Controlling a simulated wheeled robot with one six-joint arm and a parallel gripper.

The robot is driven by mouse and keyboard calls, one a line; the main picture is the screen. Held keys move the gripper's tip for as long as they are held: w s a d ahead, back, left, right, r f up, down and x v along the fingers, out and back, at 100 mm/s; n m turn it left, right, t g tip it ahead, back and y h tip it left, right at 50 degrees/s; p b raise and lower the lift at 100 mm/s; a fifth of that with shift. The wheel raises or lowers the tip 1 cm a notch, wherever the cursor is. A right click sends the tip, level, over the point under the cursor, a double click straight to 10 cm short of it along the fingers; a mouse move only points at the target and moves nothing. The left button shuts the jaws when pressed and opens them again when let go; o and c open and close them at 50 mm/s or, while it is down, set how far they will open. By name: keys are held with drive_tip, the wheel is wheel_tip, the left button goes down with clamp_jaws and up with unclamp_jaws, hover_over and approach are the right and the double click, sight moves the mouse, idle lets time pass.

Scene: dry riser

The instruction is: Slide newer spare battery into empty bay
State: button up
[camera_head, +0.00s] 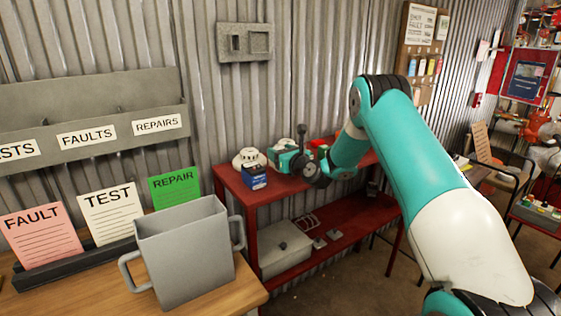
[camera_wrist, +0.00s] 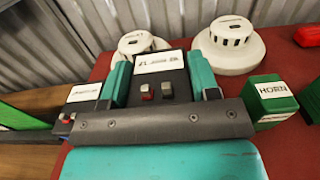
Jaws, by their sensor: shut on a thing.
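In the wrist view, my gripper (camera_wrist: 161,78) has its teal fingers closed on the sides of a dark battery (camera_wrist: 160,86). The battery has a white label on top and two small terminals, one red and one grey, facing the wrist. A second dark box (camera_wrist: 74,107) with a white label and a red terminal is close to its left. In the head view, my gripper (camera_head: 281,157) is low over the red table, and my arm partly hides it. I cannot tell whether the battery touches the table. I cannot make out an empty bay in either view.
The red table (camera_head: 228,184) holds white detectors (camera_wrist: 236,42), a blue box (camera_head: 254,179) and a green HORN box (camera_wrist: 270,98) right of my gripper. A corrugated wall (camera_head: 310,60) stands close behind. A grey two-handled bin (camera_head: 187,252) is on the wooden desk (camera_head: 82,297).

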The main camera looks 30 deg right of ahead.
wheel_tip(320, 180, up, 17)
drive_tip(key=shift+r, duration=0.15)
idle(0.8)
